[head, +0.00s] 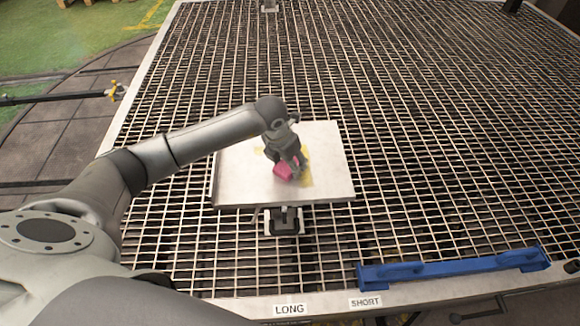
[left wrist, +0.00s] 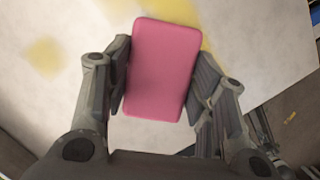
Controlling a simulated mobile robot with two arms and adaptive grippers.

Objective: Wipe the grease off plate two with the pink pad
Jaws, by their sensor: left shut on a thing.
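A pale square plate (head: 240,186) lies on the grid near the middle of the head view; it fills much of the left wrist view (left wrist: 60,100). Yellow grease (head: 306,176) shows on it beside the pad, and in the left wrist view as a streak (left wrist: 180,12) beyond the pad and a separate patch (left wrist: 45,55) at the left. My left gripper (head: 291,165) is shut on the pink pad (head: 284,171), which shows between the fingers in the left wrist view (left wrist: 160,70). The pad is at the plate; whether it touches the surface I cannot tell. My right gripper is out of view.
A metal grid table surrounds the plate, mostly clear. A blue handled bar (head: 450,268) lies at the front right, near labels LONG (head: 289,309) and SHORT (head: 365,301). A small bracket (head: 286,222) sits at the plate's near edge.

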